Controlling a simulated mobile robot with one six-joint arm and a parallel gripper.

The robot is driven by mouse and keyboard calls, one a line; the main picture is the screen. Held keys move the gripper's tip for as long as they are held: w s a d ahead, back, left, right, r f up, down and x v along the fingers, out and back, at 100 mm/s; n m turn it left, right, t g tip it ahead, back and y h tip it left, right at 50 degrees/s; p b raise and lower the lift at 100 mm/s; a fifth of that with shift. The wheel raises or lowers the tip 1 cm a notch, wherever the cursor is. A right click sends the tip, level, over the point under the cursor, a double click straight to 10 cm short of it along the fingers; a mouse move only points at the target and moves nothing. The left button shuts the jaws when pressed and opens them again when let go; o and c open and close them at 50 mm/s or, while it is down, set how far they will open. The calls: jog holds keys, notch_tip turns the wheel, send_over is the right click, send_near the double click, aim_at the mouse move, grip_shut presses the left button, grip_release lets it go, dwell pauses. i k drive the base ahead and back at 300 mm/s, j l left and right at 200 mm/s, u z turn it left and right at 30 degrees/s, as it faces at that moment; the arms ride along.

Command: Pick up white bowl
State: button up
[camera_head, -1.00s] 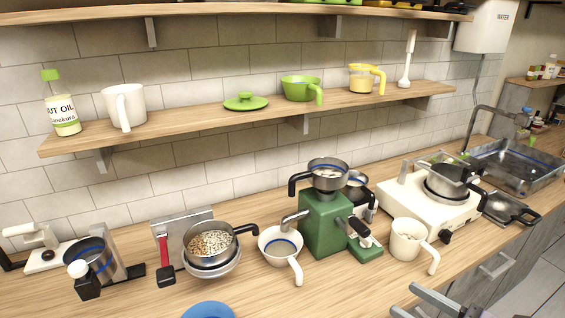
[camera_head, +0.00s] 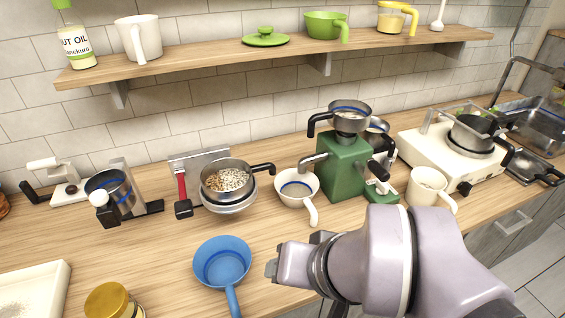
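My gripper (camera_head: 272,265) is in front of the counter at lower centre, nearer the camera than both and touching neither. Its fingers are small and seen edge-on, so their opening is hidden.
A blue pan (camera_head: 222,262) lies left of my gripper. A green machine (camera_head: 341,166) stands right of the white handled vessel, with a white mug (camera_head: 428,187) and a white stove (camera_head: 455,158) beyond. A wooden shelf (camera_head: 200,62) runs above.

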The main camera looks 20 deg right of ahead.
aim_at(295, 190)
jog(key=j+z, duration=0.15)
jog(key=z, duration=0.25)
jog(key=j+z, duration=0.2)
jog(key=z, duration=0.25)
jog(key=j+z, duration=0.2)
jog(key=z, duration=0.2)
jog(key=j+z, duration=0.2)
jog(key=z, duration=0.25)
jog(key=j+z, duration=0.15)
jog(key=z, duration=0.25)
